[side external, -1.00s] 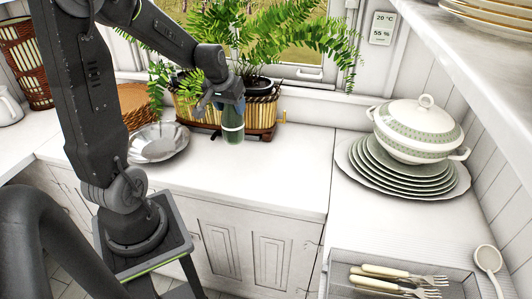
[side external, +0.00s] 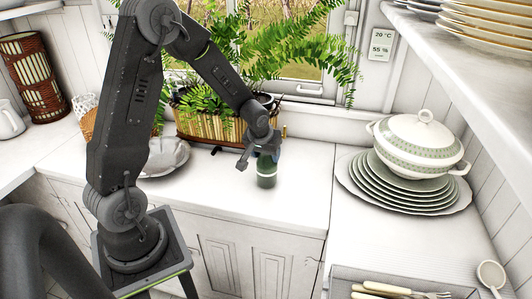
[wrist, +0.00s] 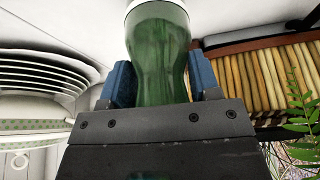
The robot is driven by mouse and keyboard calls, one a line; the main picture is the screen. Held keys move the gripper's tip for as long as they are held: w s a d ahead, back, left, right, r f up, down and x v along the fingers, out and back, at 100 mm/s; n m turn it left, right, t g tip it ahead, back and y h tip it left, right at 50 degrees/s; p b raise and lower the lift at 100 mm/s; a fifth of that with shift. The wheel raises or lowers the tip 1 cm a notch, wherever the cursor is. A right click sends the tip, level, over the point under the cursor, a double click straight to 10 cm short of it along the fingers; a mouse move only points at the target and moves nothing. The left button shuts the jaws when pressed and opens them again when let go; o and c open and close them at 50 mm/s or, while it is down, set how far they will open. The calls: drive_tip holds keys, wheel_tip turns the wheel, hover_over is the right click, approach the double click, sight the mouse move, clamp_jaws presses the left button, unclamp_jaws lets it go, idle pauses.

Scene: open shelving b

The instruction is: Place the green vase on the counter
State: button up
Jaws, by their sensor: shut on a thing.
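The green vase (side external: 266,173) is a dark green glass vessel with a pale band near its lower end. My gripper (side external: 262,153) is shut on its upper part, with the arm reaching in from the left. In the wrist view the green vase (wrist: 160,55) sits between the two blue finger pads of my gripper (wrist: 160,85). The white counter (side external: 230,200) lies under the vase. The vase looks upright and low over the counter; I cannot tell if its base touches.
A bamboo planter (side external: 205,125) with ferns stands behind, under the window. A silver bowl (side external: 168,157) is to the left. Stacked plates (side external: 405,185) with a white tureen (side external: 418,140) stand to the right. A cutlery tray (side external: 340,275) is at the front right. The counter between is clear.

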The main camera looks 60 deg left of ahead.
drive_tip(key=o, duration=1.3)
drive_tip(key=shift+f, duration=0.1)
drive_tip(key=shift+o, duration=0.2)
drive_tip(key=v, duration=1.2)
drive_tip(key=s+d+r+m+t+h, duration=0.1)
drive_tip(key=s+d+r+m, duration=0.2)
drive_tip(key=s+d, duration=0.4)
drive_tip(key=s+d+r+m+h, duration=0.1)
drive_tip(key=s+d+r+m, duration=0.3)
drive_tip(key=s+d+r, duration=0.2)
drive_tip(key=s+d, duration=0.2)
drive_tip(key=shift+s+m+t+h, duration=0.3)
drive_tip(key=shift+s+t+h, duration=0.05)
drive_tip(key=shift+t+h, duration=0.05)
drive_tip(key=shift+d, duration=0.1)
